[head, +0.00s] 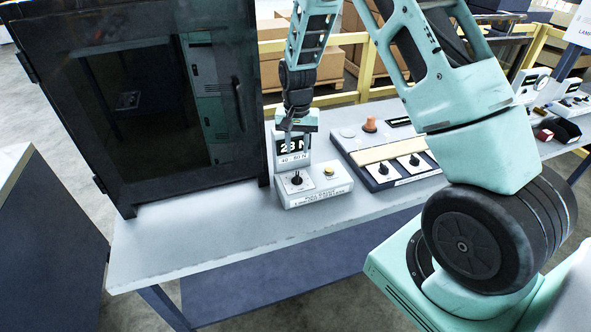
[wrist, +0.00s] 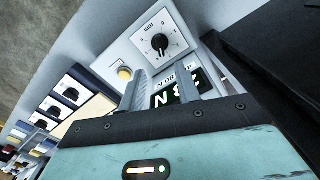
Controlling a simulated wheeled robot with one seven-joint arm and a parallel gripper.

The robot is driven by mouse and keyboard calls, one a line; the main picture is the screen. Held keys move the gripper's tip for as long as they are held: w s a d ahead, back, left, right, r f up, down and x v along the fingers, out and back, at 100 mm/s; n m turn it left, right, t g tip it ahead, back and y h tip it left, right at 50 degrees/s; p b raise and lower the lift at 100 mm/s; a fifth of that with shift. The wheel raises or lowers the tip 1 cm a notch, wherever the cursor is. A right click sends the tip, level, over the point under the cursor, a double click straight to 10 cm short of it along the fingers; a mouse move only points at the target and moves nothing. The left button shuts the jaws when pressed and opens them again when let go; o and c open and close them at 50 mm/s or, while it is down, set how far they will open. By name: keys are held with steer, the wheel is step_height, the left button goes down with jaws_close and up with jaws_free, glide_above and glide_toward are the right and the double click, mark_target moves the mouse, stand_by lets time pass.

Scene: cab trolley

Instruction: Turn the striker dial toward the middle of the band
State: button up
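A black dial (head: 296,179) with a ring of scale marks sits on the sloped front of a white gauge unit (head: 318,197). It shows near the top of the wrist view (wrist: 160,42); I cannot read its pointer setting exactly. A dark display (head: 290,144) behind it appears to read 23 N, above a label reading 40 - 60 N; my gripper partly covers it. My gripper (head: 297,132) is above and in front of the display. In the wrist view its two grey fingers stand apart with nothing between them, short of the dial and not touching it.
A yellow button (head: 329,171) is beside the dial. A dark cabinet (head: 150,100) stands close on the left. The bench front (head: 190,235) is clear.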

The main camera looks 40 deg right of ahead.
mark_target(297, 175)
step_height(297, 175, down, 11)
steer(key=shift+r+p, duration=0.1)
steer(key=shift+p, duration=1.15)
jaws_close()
